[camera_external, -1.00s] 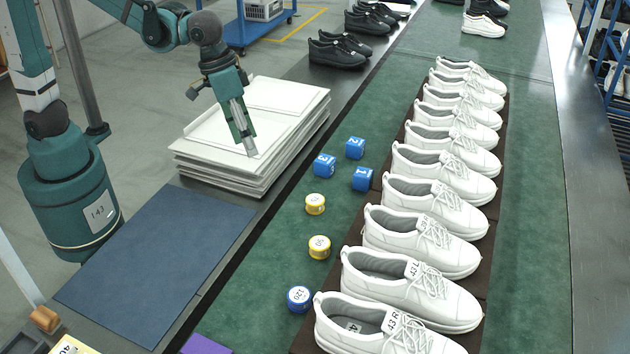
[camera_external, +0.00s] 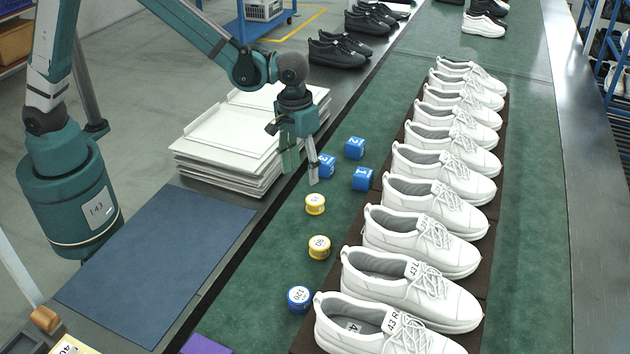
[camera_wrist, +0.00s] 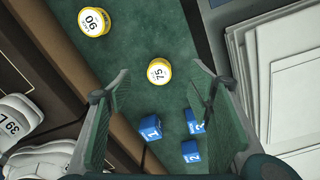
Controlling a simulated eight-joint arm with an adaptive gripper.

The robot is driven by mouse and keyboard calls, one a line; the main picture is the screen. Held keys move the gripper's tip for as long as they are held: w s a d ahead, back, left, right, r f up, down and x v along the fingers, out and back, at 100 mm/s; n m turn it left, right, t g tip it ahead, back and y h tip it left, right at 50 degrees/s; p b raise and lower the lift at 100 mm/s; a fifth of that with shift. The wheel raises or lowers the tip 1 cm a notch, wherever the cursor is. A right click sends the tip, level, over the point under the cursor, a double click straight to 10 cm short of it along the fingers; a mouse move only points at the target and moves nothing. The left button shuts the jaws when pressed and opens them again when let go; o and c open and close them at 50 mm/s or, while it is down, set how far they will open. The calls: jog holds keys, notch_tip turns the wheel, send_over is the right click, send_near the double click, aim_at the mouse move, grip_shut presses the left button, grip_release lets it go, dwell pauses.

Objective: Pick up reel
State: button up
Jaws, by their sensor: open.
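Several reels lie on the green mat. A yellow reel with a white top marked 75 (camera_wrist: 159,71) shows in the wrist view, and in the external view this reel (camera_external: 315,204) is just below my fingertips. A second yellow reel marked 90 (camera_wrist: 94,22) lies nearer the front, and it also shows in the external view (camera_external: 319,247). A blue reel marked 120 (camera_external: 299,299) lies nearest the camera. My gripper (camera_external: 302,172) is open and empty, pointing down above the mat. In the wrist view, the 75 reel appears between the fingertips of my gripper (camera_wrist: 159,76).
Blue numbered cubes 1 (camera_external: 362,179), 2 (camera_external: 355,148) and 3 (camera_external: 325,165) stand close by. A row of white shoes (camera_external: 430,205) lines the right. Stacked white boards (camera_external: 225,140) stand left, behind a bare blue mat (camera_external: 160,260).

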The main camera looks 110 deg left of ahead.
jog(key=n, duration=0.1)
send_over(314, 200)
jog(key=shift+g, duration=0.4)
notch_tip(314, 200, down, 6)
jog(key=shift+r, duration=0.1)
jog(key=shift+f, duration=1.25)
jog(key=shift+f, duration=0.15)
jog(key=shift+f+b, duration=0.7)
jog(key=shift+f, duration=1.8)
jog(key=shift+c, duration=0.6)
jog(key=c, duration=0.9)
